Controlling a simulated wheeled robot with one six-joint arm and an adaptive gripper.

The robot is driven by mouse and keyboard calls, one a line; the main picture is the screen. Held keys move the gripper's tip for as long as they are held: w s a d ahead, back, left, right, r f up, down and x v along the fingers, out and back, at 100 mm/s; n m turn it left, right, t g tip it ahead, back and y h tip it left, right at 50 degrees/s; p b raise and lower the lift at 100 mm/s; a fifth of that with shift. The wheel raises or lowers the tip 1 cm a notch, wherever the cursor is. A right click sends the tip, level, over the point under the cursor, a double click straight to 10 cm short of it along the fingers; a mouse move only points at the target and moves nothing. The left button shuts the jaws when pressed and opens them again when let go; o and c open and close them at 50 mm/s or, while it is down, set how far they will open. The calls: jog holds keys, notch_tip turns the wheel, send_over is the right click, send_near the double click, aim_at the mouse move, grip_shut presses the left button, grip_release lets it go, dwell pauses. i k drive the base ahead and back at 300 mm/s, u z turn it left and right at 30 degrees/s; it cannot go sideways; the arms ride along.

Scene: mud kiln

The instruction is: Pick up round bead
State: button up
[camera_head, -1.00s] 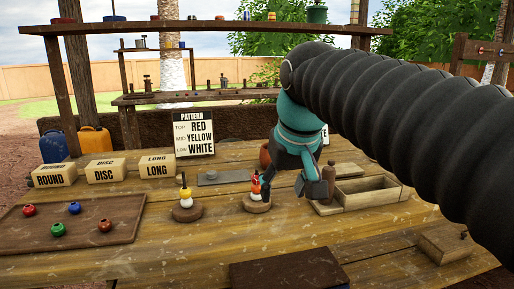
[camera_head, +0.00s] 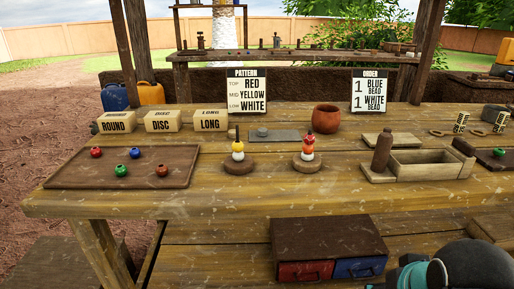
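Several round beads lie on the dark tray (camera_head: 75,178) at the left of the table: a red bead (camera_head: 96,152), a blue bead (camera_head: 135,152), a green bead (camera_head: 121,170) and a brownish-red bead (camera_head: 162,170). A peg stand (camera_head: 239,168) carries a white and a yellow bead, with bare peg above. A second peg stand (camera_head: 308,167) carries white, orange-yellow and red beads. Only a dark and teal part of my arm shows at the bottom right edge. My gripper's fingers are outside the frame.
Blocks marked ROUND (camera_head: 117,122), DISC (camera_head: 162,121) and LONG (camera_head: 210,121) stand behind the tray. A reddish pot (camera_head: 326,118), a brown bottle (camera_head: 381,150) and a wooden box (camera_head: 430,164) are to the right. A red-and-blue drawer unit (camera_head: 328,247) sits below the front edge.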

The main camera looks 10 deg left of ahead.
aim_at(95, 152)
jog(key=u, duration=1.8)
